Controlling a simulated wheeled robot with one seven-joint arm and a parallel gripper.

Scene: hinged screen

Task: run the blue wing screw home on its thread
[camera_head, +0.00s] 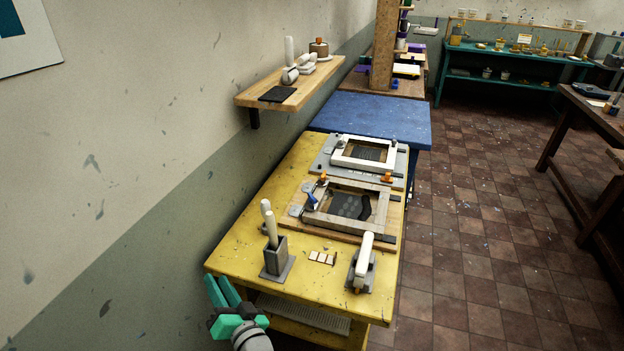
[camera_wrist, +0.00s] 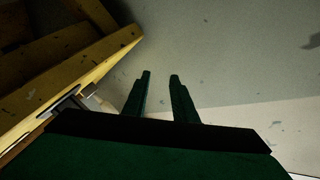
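A blue wing screw (camera_head: 311,199) shows at the left end of the wooden-framed screen (camera_head: 300,227), which lies on the yellow table (camera_head: 235,250). The screw is small in the head view, and I cannot tell how far it sits on its thread. My green gripper (camera_head: 219,279) is low at the near left, beside the table's near-left corner and well short of the screw. In the wrist view my gripper's two fingers (camera_wrist: 160,76) stand apart with nothing between them. The wrist view shows the table's yellow edge (camera_wrist: 75,70) and the wall, not the screw.
A grey holder (camera_head: 276,256) with white-handled tools stands between my gripper and the screen. A white-handled clamp-like tool (camera_head: 362,265) and several small tiles (camera_head: 322,257) are at the near side. A white-framed screen (camera_head: 370,152) lies behind. The wall is close on the left.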

